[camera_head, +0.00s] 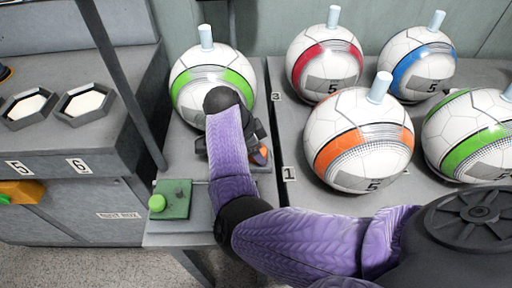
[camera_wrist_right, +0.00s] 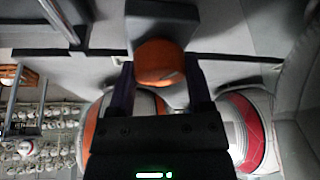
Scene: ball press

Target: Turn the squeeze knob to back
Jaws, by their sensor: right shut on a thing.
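The squeeze knob (camera_wrist_right: 160,60) is a rounded orange knob on a grey mount, at the top middle of the right wrist view. In the head view only a small orange part (camera_head: 263,154) shows beside my right gripper (camera_head: 257,148). My right gripper is shut on the knob, with one dark finger on each side of it in the right wrist view. My purple right forearm and the dark wrist hide most of the knob and its mount in the head view. Which way the knob is turned cannot be told. My left gripper is not in view.
A green-striped ball (camera_head: 190,82) stands just behind my right wrist. An orange-striped ball (camera_head: 345,140) and several others stand on the grey table to the right. A green box with a green button (camera_head: 157,203) is left of my forearm. A grey post (camera_head: 125,85) rises at left.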

